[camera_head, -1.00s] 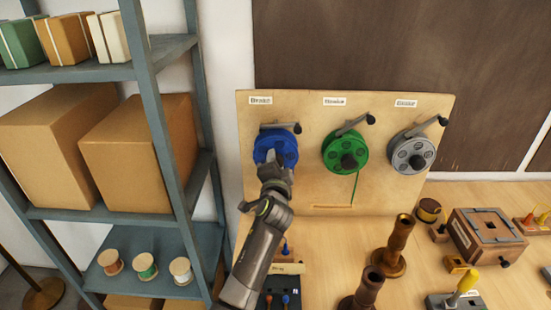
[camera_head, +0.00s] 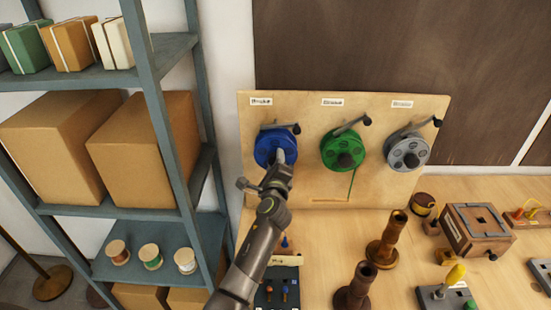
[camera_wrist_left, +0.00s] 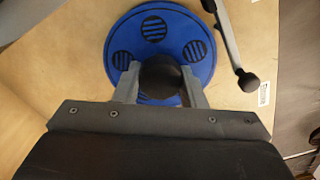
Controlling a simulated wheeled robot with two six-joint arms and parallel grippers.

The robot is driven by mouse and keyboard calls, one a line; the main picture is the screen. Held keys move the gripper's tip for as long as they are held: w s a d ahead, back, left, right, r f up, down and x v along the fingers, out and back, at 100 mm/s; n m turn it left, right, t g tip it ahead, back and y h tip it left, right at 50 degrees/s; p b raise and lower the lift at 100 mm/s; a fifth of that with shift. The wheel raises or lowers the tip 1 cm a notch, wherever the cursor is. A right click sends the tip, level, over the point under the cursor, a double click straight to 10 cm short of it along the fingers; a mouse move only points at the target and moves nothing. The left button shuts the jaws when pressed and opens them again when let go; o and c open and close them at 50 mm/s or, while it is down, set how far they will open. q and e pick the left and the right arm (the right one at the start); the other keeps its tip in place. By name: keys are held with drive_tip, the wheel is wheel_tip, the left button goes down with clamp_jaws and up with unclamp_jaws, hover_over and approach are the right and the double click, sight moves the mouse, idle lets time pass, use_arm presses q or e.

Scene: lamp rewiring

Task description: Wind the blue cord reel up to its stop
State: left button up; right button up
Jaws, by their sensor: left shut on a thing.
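The blue cord reel (camera_head: 268,143) is mounted at the left of the upright wooden board. My left gripper (camera_head: 279,156) is at the reel's front. In the left wrist view, its two fingers (camera_wrist_left: 160,92) are shut on the round black knob (camera_wrist_left: 161,76) on the face of the blue reel (camera_wrist_left: 185,30). A grey crank arm with a black ball end (camera_wrist_left: 249,82) stands beside the reel. It also shows above the reel in the head view (camera_head: 296,129). The gripper hides the lower part of the reel. My right gripper is not in view.
A green reel (camera_head: 338,140) with a hanging cord and a grey reel (camera_head: 408,152) are mounted to the right on the board (camera_head: 300,190). Brown turned posts (camera_head: 392,235) stand on the bench. A shelf unit (camera_head: 160,110) with boxes and spools stands at the left.

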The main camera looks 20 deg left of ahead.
use_arm(q)
drive_tip(key=m, duration=0.7)
drive_tip(key=shift+f, duration=0.1)
drive_tip(key=m, duration=0.4)
drive_tip(key=shift+f+m, duration=0.1)
drive_tip(key=shift+m, duration=1.7)
drive_tip(key=o, duration=1)
